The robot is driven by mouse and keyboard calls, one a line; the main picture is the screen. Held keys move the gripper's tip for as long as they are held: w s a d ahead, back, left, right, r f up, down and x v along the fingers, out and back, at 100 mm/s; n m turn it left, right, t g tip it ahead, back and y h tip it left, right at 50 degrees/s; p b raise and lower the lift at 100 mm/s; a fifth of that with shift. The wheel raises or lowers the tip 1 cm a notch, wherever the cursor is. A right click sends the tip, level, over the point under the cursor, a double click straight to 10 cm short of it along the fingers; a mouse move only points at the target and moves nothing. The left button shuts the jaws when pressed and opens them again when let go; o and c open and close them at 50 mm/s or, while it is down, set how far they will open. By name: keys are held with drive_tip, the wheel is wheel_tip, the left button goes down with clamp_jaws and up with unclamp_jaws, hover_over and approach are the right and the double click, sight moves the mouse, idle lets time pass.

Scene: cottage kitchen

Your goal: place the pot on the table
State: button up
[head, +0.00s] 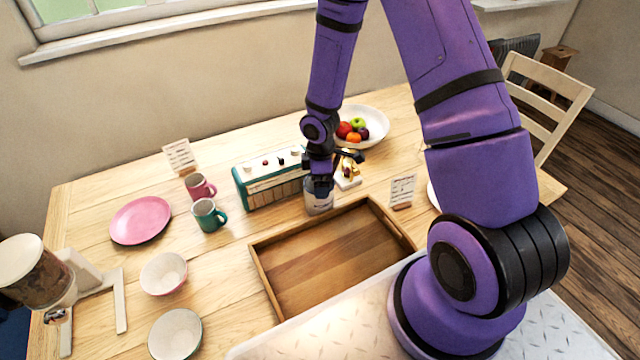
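A small grey-white pot (319,205) is at the middle of the wooden table (215,262), just behind the far left part of the tray's rim. My gripper (321,186) points down over it, with its dark fingers at the pot's top. The gripper hides the upper part of the pot. I cannot tell whether the fingers are closed on it, or whether its base touches the table.
A wooden tray (262,270) lies in front. A teal-and-white radio-like box (265,186) is close on the left, a small gold-and-white item (348,175) close on the right. A fruit bowl (375,122), mugs (209,215) and a pink plate (140,220) stand around.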

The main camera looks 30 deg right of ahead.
drive_tip(key=s+d+r+m+t+h, duration=0.1)
drive_tip(key=s+r+m, duration=0.25)
drive_tip(key=r, duration=1.15)
drive_tip(key=s+d+r+m+t+h, duration=0.1)
drive_tip(key=s+r+m, duration=0.25)
drive_tip(key=r, duration=1.25)
drive_tip(key=s+a+r+m+t+y, duration=0.1)
drive_tip(key=s+r+m, duration=0.2)
drive_tip(key=s+r, duration=0.3)
drive_tip(key=s+r+m+t+y, duration=0.1)
drive_tip(key=s+r, duration=0.4)
drive_tip(key=s, duration=0.6)
drive_tip(key=shift+a+r+m+t, duration=0.4)
drive_tip(key=shift+m+t, duration=0.2)
drive_tip(key=shift+m, duration=0.6)
